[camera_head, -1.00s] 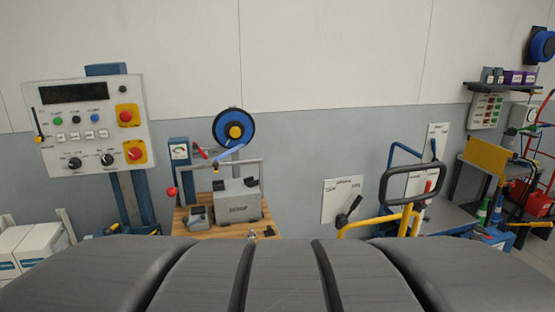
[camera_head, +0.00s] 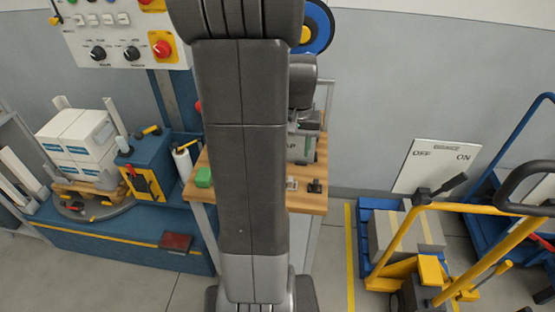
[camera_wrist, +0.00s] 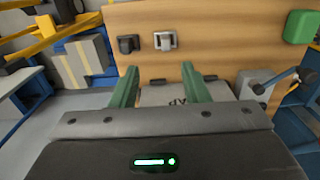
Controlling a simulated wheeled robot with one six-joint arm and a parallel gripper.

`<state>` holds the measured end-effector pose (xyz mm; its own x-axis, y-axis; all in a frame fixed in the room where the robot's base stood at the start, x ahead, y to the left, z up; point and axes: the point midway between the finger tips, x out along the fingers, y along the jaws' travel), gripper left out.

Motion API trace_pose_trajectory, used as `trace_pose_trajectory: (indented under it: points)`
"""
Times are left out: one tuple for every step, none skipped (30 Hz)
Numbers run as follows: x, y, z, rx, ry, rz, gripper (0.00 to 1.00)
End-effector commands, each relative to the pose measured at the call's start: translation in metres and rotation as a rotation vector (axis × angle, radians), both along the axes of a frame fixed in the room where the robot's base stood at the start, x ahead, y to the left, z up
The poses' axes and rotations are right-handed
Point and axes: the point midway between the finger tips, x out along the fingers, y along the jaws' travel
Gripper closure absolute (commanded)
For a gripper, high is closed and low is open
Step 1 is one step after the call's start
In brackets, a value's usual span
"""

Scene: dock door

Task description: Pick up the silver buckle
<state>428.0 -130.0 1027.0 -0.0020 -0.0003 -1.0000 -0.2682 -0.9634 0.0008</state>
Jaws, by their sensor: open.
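The silver buckle (camera_wrist: 165,41) lies on the wooden bench top (camera_wrist: 225,45), near its edge. It is a small metal frame shape. In the head view the buckle (camera_head: 291,183) shows just right of my arm. My gripper (camera_wrist: 160,68) has two green fingers, spread apart with nothing held between them. In the wrist view the buckle appears beyond the fingertips, roughly in line with the gap between them.
A black clip-like piece (camera_wrist: 127,44) lies beside the buckle. A green block (camera_wrist: 300,27) sits farther along the bench. A grey machine (camera_wrist: 178,95) stands on the bench, partly behind my fingers. A yellow-handled cart (camera_head: 430,272) stands right of the bench.

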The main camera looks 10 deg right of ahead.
Motion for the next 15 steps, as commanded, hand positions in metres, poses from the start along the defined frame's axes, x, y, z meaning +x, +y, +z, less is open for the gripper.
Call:
trace_pose_trajectory:
  points:
    - [0.003, -0.002, -0.002, 0.001, 0.002, -0.005, 0.58]
    - [0.004, -0.002, -0.003, 0.002, 0.003, -0.007, 0.58]
    - [0.005, -0.002, -0.005, 0.002, 0.004, -0.008, 0.58]
    - [0.006, -0.003, -0.008, 0.002, 0.004, -0.009, 0.58]
    - [0.006, -0.003, -0.011, 0.002, 0.005, -0.009, 0.58]
    - [0.006, -0.003, -0.017, 0.003, 0.006, -0.009, 0.58]
    - [0.006, -0.003, -0.022, 0.003, 0.006, -0.009, 0.58]
    - [0.005, -0.002, -0.028, 0.003, 0.007, -0.009, 0.58]
    - [0.005, -0.002, -0.037, 0.003, 0.008, -0.009, 0.58]
    - [0.005, -0.002, -0.043, 0.003, 0.007, -0.009, 0.58]
    - [0.005, -0.002, -0.049, 0.003, 0.007, -0.009, 0.58]
    - [0.005, -0.002, -0.057, 0.003, 0.008, -0.009, 0.58]
    - [0.005, -0.002, -0.062, 0.003, 0.007, -0.009, 0.58]
    - [0.005, -0.002, -0.067, 0.003, 0.007, -0.009, 0.58]
    - [0.005, -0.002, -0.073, 0.003, 0.006, -0.009, 0.58]
